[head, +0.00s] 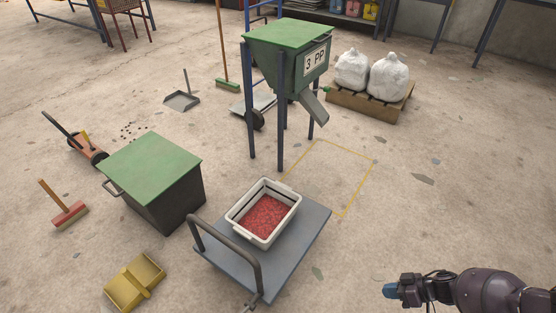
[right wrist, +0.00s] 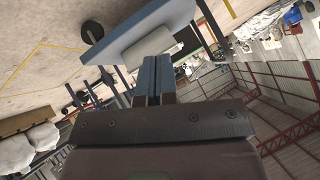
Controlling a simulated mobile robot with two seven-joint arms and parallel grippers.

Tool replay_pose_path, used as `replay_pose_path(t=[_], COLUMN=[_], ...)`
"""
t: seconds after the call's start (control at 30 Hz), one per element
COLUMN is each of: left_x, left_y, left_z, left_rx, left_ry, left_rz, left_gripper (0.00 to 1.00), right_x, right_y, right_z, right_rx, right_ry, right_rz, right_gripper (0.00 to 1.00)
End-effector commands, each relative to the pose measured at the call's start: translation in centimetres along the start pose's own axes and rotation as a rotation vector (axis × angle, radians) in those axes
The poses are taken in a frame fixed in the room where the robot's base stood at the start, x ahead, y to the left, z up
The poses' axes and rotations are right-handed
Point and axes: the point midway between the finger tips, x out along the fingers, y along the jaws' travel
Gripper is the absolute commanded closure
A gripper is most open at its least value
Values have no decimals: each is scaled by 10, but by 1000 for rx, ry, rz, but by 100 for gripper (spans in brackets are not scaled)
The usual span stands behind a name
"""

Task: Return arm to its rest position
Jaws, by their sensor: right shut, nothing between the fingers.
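My right arm comes in at the lower right of the head view. Its gripper (head: 389,290), with blue fingertips, is held out over bare floor, to the right of the cart and apart from it. In the right wrist view the two blue-grey fingers (right wrist: 155,80) are pressed together with nothing between them. My left arm and gripper are not in view.
A grey cart (head: 225,262) holds a white bin (head: 236,213) of red granules. Behind it stand a green-lidded hopper (head: 285,32) marked "3 PP" and a dark box with a green lid (head: 152,165). White sacks (head: 388,76) sit on a pallet. Floor at right is clear.

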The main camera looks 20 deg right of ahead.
Motion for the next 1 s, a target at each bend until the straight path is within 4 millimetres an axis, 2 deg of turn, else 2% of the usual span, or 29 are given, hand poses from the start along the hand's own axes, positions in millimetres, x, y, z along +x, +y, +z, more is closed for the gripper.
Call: replay_pose_path(t=[0.03, 0.23, 0.33, 0.67, 0.87, 1.0], left_x=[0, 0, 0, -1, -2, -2], left_y=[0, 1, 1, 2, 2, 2], left_z=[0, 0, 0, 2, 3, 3], left_rx=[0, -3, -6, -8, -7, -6], left_ry=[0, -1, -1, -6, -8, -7], left_rz=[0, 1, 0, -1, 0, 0], left_gripper=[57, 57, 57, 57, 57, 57], right_x=[-13, -58, -51, -53, -69, -88], right_y=[13, 52, 31, -23, -73, -109], right_z=[-4, -18, -8, 4, 4, -2], right_rx=[-16, -67, -97, -238, -361, -448], right_ry=[-11, -47, -27, 22, 34, 22], right_rz=[18, 80, 80, 144, 219, 275], right_gripper=[100, 100, 100, 100, 100, 100])
